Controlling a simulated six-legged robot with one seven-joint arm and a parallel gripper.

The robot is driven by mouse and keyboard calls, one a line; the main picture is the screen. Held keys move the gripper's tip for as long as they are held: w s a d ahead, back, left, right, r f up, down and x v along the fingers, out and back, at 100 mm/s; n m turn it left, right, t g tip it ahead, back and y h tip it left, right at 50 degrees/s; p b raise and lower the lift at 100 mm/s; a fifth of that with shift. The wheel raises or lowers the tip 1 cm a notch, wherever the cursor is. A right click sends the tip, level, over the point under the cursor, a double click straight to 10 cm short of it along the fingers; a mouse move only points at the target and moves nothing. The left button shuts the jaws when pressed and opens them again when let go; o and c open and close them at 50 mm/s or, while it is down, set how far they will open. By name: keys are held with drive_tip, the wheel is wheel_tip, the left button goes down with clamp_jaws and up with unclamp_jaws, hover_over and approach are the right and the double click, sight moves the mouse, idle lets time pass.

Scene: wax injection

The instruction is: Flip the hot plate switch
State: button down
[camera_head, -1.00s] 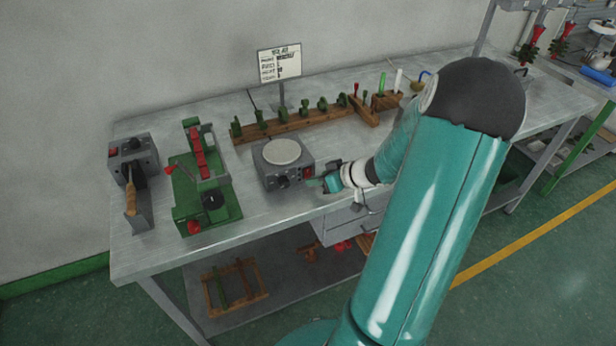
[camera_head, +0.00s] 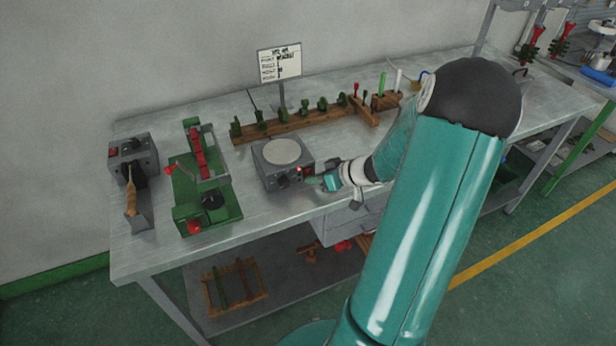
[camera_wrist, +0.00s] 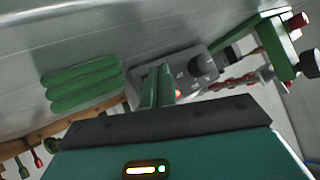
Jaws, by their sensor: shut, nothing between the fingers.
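The hot plate (camera_head: 268,177) is a grey box with a round pale top plate, standing on the metal bench. Its front has dark knobs and a red switch (camera_head: 308,170) at the right end. A small red light glows on the front beside the switch. My gripper (camera_head: 315,181) is shut and empty, its tips at the right end of the hot plate's front, close to the switch. In the wrist view the green fingers (camera_wrist: 159,82) overlap the hot plate's front (camera_wrist: 190,62), with the red glow beside them. They hide the switch there, so contact cannot be told.
A green clamp-like machine (camera_head: 183,215) stands left of the hot plate, and a grey box with a wooden-handled tool (camera_head: 131,202) farther left. A wooden rack (camera_head: 285,127) of green pieces and a sign (camera_head: 279,63) stand behind. Bare bench lies in front.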

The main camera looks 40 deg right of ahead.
drive_tip(key=shift+s+a, duration=0.2)
drive_tip(key=shift+s, duration=0.5)
drive_tip(key=shift+s+a+r, duration=0.1)
drive_tip(key=shift+s+a, duration=0.15)
drive_tip(key=shift+s, duration=0.55)
drive_tip(key=shift+s+a+r, duration=0.15)
drive_tip(key=shift+s+a, duration=0.05)
drive_tip(key=shift+s, duration=0.55)
drive_tip(key=shift+s+a+r, duration=0.1)
drive_tip(key=shift+s+a, duration=0.15)
drive_tip(key=shift+s, duration=0.55)
